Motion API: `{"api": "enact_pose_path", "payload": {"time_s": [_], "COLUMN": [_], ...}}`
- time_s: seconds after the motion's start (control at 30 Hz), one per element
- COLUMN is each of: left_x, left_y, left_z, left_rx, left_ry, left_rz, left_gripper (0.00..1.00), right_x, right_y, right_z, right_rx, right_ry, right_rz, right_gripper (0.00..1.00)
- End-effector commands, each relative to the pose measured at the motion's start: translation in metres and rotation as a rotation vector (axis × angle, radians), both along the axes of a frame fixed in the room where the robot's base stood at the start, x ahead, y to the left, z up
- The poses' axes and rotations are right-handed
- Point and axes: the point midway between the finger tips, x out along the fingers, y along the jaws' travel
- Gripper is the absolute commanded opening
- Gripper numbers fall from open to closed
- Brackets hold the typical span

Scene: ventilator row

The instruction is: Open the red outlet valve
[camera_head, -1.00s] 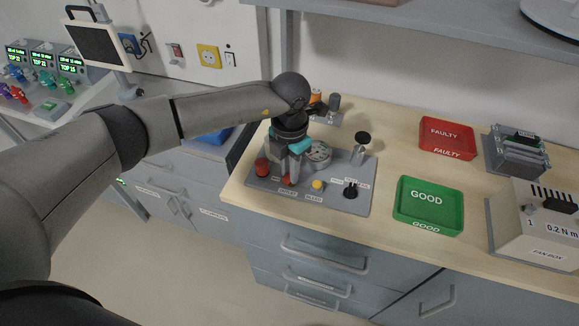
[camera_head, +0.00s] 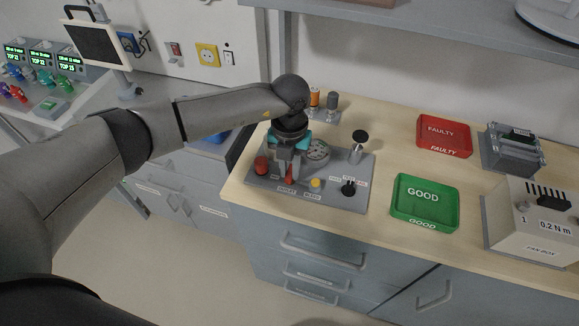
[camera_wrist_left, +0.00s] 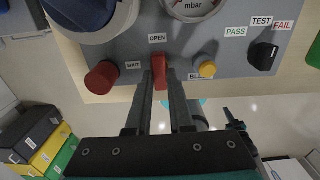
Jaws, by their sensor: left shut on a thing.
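The red outlet valve (camera_wrist_left: 160,74) shows as a narrow red lever on the grey panel, in line below the OPEN label in the left wrist view. A second label, which seems to read SHUT, is to its left. My left gripper (camera_wrist_left: 160,105) is shut on the lever, with one dark finger on each side. In the head view my left gripper (camera_head: 286,172) reaches down to the front of the test panel (camera_head: 331,197) and hides most of the lever. My right gripper is not in view.
A red round knob (camera_wrist_left: 102,77) is left of the lever and a yellow button (camera_wrist_left: 207,69) right of it. A black selector (camera_head: 348,188) and a gauge (camera_head: 318,150) share the panel. A green GOOD tray (camera_head: 451,225) and red FAULTY tray (camera_head: 459,122) stand to the right.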

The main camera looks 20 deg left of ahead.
Motion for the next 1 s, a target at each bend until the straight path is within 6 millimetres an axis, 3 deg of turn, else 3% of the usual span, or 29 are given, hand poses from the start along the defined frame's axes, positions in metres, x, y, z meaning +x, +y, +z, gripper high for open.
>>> {"api": "enact_pose_path", "payload": {"time_s": [0.3, 0.33, 0.57, 0.87, 1.0], "left_x": [0.001, 0.001, 0.001, 0.001, 0.001], "left_y": [0.000, 0.000, 0.000, 0.000, 0.000], "left_z": [0.001, 0.001, 0.001, 0.002, 0.017], "left_rx": [-0.001, -0.001, -0.001, -0.001, -0.001], "left_ry": [-0.003, -0.003, -0.002, -0.002, -0.004], "left_rz": [0.005, 0.005, 0.003, 0.002, 0.001], "left_gripper": [0.00, 0.23, 0.49, 0.50, 0.50], "right_x": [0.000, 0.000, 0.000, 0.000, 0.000], "right_y": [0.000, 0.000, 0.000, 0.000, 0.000], "right_z": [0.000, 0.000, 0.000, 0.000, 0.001], "right_rx": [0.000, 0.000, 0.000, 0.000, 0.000], "right_ry": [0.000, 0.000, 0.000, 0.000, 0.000], "right_rz": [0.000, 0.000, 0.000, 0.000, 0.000], "right_gripper": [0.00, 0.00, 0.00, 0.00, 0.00]}}
